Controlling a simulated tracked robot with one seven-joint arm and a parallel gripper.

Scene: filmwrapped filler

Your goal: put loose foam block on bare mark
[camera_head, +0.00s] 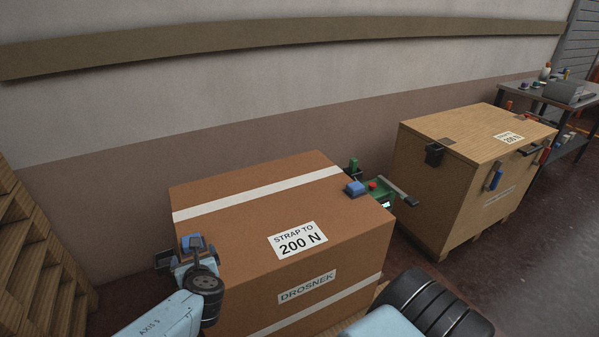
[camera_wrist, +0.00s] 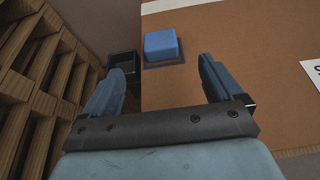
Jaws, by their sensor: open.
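A blue foam block (camera_wrist: 160,45) lies on the top of the brown carton (camera_wrist: 230,50), near its left edge, with a dark blue patch (camera_wrist: 178,63) showing at its near side. The same block (camera_head: 192,241) shows partly behind my gripper in the head view. A second blue block (camera_head: 355,188) sits at the carton's right edge. My gripper (camera_wrist: 162,64) is open and empty, its fingers spread to either side just short of the near block; it also shows in the head view (camera_head: 193,258). I cannot make out a bare mark.
A green device (camera_head: 374,195) with a red button is at the carton's right side. A black holder (camera_wrist: 122,66) is beside the carton's left edge. Wooden slatted racking (camera_head: 35,250) stands at left. A wooden crate (camera_head: 440,190) and bench (camera_head: 560,100) stand to the right.

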